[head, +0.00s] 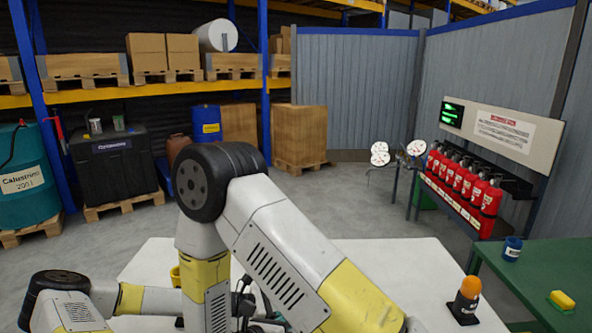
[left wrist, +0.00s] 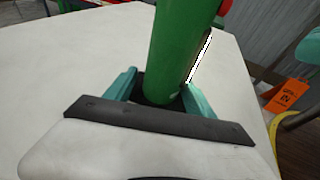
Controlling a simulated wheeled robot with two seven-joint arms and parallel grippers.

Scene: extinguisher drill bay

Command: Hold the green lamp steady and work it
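The green lamp (left wrist: 178,50) is a thick green cylinder in the left wrist view, its upper end cut off by the frame. A bright white strip runs along its right side, and a small red part shows beside it at the top. My left gripper (left wrist: 162,98) has its teal fingers on either side of the lamp's lower end and appears shut on it. The lamp stands out from the gripper, above the pale table top. In the head view my large arm links cover the middle, and I cannot make out the lamp there. My right gripper is not visible.
A white table (head: 385,262) lies in front of me. An orange-topped dark object (head: 467,298) stands at its right. A green table (head: 545,290) holds a blue can (head: 512,249) and a yellow block (head: 562,299). Red extinguishers (head: 466,182) stand in a rack behind. An orange tag (left wrist: 287,95) shows in the wrist view.

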